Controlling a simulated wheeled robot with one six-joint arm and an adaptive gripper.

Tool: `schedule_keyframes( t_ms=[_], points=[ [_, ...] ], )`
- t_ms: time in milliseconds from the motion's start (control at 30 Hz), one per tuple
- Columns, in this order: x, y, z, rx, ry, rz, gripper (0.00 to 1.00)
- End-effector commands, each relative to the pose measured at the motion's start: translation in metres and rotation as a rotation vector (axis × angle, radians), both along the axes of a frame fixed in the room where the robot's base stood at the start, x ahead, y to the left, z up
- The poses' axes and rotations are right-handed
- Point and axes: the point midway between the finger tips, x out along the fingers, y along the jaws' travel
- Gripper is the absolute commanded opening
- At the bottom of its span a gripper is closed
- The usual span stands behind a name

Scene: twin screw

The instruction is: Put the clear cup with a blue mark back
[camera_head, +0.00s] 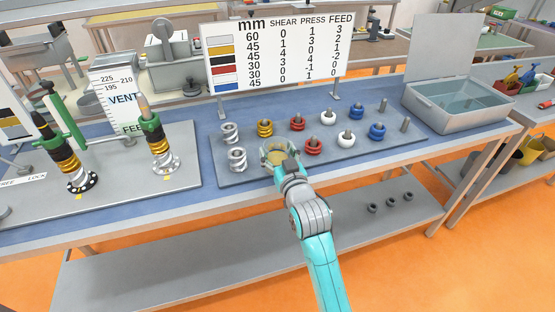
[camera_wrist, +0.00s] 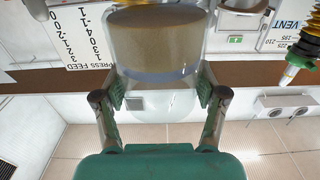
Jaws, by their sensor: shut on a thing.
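A clear cup with tan contents (camera_wrist: 152,42) is between my gripper's fingers (camera_wrist: 160,92) in the wrist view, which is upside down. My gripper is shut on the cup's sides. In the head view my gripper (camera_head: 283,163) holds the cup (camera_head: 270,151) over the front part of the grey peg board (camera_head: 335,158), between a silver coil (camera_head: 237,159) and a red coil (camera_head: 313,146). Whether the cup touches the board cannot be told.
A yellow coil (camera_head: 265,128) stands just behind the cup; white and blue coils stand on pegs to the right. A grey lidded tub (camera_head: 455,106) is at the right. Two spring posts stand on the left plate (camera_head: 125,160). A sign (camera_head: 280,52) stands behind.

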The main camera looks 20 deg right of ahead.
Motion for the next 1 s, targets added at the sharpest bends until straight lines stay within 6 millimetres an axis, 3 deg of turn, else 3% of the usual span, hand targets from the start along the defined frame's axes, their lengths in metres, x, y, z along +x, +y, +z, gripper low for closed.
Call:
schedule_keyframes(
  t_ms=[200, 933, 967, 1000],
  points=[
    [0.000, 0.000, -0.027, 0.000, 0.002, 0.000, 0.25],
    [0.000, 0.000, -0.039, 0.000, 0.001, 0.000, 0.25],
    [0.000, 0.000, -0.039, 0.000, 0.001, 0.000, 0.79],
    [0.000, 0.000, -0.039, 0.000, 0.001, 0.000, 0.89]
  ],
)
